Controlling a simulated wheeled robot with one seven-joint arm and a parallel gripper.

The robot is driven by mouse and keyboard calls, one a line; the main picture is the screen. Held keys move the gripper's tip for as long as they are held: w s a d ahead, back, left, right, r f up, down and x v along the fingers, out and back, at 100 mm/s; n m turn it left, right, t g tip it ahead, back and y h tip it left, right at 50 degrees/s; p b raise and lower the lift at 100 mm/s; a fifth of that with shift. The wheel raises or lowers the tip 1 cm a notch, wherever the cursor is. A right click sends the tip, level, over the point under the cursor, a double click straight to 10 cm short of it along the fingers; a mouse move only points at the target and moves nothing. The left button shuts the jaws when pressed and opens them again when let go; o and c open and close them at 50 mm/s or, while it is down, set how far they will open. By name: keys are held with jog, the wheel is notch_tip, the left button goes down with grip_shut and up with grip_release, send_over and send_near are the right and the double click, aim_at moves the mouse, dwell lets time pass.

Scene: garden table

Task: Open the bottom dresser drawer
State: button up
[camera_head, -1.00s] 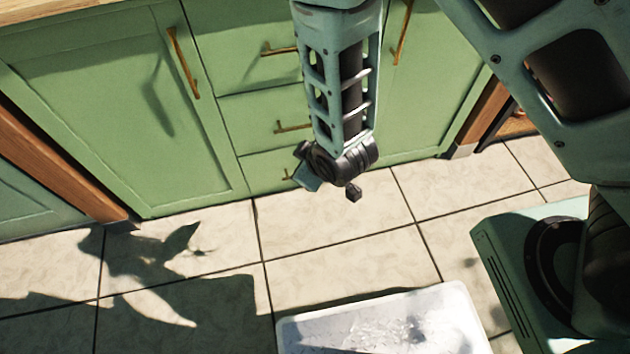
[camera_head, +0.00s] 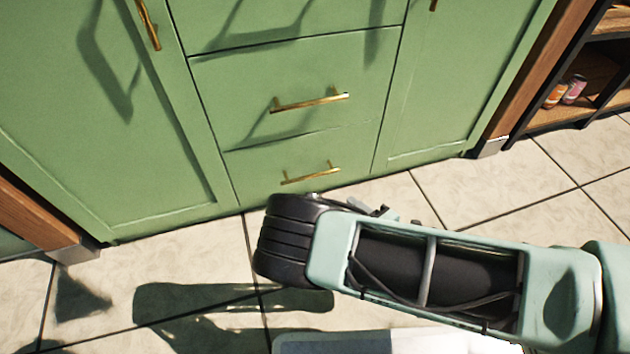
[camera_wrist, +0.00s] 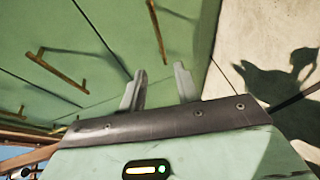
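The green bottom drawer (camera_head: 250,178) is the lowest of the stacked drawers in the head view and looks shut, flush with the dresser front. Its brass bar handle (camera_head: 311,174) runs across its face. In the wrist view, the handle nearest the floor (camera_wrist: 156,32) lies just beyond my fingertips, slightly left of the gap between them. My gripper (camera_wrist: 160,78) is open, with its two fingers apart and nothing between them. In the head view my wrist sits low in front of the bottom drawer, and the gripper is mostly hidden behind it.
The middle drawer's brass handle (camera_head: 310,101) is just above. Tall doors flank the drawers, with a handle (camera_head: 149,25) on the left one. A shelf with small cans (camera_head: 573,89) stands at the right. A white slab (camera_head: 330,343) lies on the tiled floor (camera_head: 520,180) at the bottom.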

aim_at(311, 176)
jog(key=b+x, duration=0.8)
jog(key=x, duration=0.9)
jog(key=shift+w+b, duration=0.1)
jog(key=shift+b, duration=0.2)
grip_shut()
